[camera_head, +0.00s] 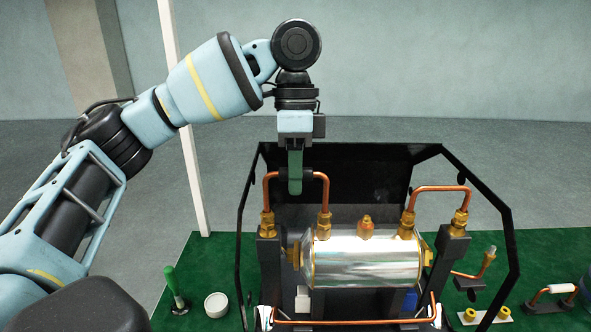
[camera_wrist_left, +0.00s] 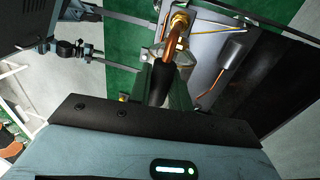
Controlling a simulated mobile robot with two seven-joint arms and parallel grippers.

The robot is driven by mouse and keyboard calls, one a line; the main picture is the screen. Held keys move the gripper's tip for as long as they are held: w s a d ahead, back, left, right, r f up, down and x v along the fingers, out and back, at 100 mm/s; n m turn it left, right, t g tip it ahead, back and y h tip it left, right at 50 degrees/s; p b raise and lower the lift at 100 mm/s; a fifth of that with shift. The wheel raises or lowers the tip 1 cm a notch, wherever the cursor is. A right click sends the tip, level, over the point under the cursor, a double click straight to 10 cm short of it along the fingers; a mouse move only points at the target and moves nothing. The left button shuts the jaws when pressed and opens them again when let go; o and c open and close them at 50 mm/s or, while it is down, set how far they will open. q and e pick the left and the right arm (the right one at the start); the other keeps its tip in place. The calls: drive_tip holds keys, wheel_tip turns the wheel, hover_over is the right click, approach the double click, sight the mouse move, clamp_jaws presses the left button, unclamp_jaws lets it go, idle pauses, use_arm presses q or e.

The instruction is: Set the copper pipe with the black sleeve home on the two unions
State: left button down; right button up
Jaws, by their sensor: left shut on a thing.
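The copper pipe (camera_head: 325,187) is a bent arch with a black sleeve (camera_head: 308,173) on its top run. My left gripper (camera_head: 295,188) is shut on the sleeve from above, its green fingers hiding part of it. The pipe's legs point down at the left brass union (camera_head: 267,224) and the right brass union (camera_head: 323,225). Both leg ends meet the union tops in the head view; I cannot tell how deep they sit. The left wrist view shows the sleeve (camera_wrist_left: 160,84) between the fingers and the pipe (camera_wrist_left: 171,42) running to one brass union (camera_wrist_left: 180,20). My right gripper is out of view.
A shiny boiler (camera_head: 365,265) lies inside a black frame (camera_head: 508,235), with another copper pipe (camera_head: 440,188) fitted at right. A green-handled tool (camera_head: 171,283) and white cup (camera_head: 216,305) stand at left on the green mat (camera_head: 205,262).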

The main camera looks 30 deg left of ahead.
use_arm(q)
drive_tip(key=shift+f, duration=1.4)
idle(0.9)
idle(0.6)
drive_tip(key=c, duration=1.2)
unclamp_jaws()
drive_tip(key=shift+w+a+r, duration=0.1)
drive_tip(key=shift+w+r, duration=0.05)
drive_tip(key=shift+r, duration=0.85)
drive_tip(key=shift+w+a+r, duration=0.1)
drive_tip(key=shift+w+r, duration=0.05)
drive_tip(key=shift+r, duration=0.8)
drive_tip(key=shift+w+a+r, duration=0.1)
drive_tip(key=shift+w+r, duration=0.05)
drive_tip(key=shift+r, duration=0.85)
wheel_tip(320, 180, up, 8)
drive_tip(key=w, duration=0.1)
drive_tip(key=shift+w+a+f, duration=0.15)
drive_tip(key=shift+a, duration=0.25)
drive_tip(key=shift+f, duration=0.1)
